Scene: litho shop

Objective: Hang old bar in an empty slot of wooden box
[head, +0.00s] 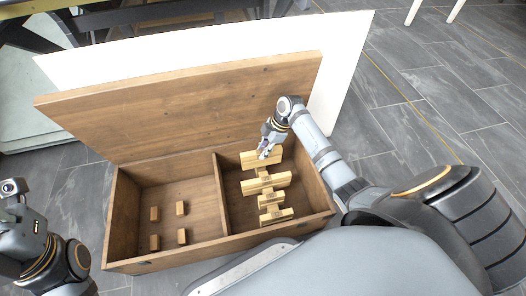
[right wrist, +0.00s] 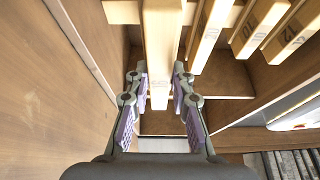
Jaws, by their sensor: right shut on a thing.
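The wooden box (head: 221,190) stands open, with its lid (head: 190,105) raised behind it. Its right compartment holds a row of light wooden bars, such as the middle bar (head: 266,183) and the nearest bar (head: 276,215), lying across short supports. My right gripper (head: 266,152) is shut on the farthest bar (head: 250,160). My left gripper's fingers are out of view.
The divider (head: 219,193) separates the two compartments. In the right wrist view, several other marked bars (right wrist: 210,30) lie close to the right, and a box wall (right wrist: 45,90) is at the left. A white panel (head: 345,60) stands behind the lid.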

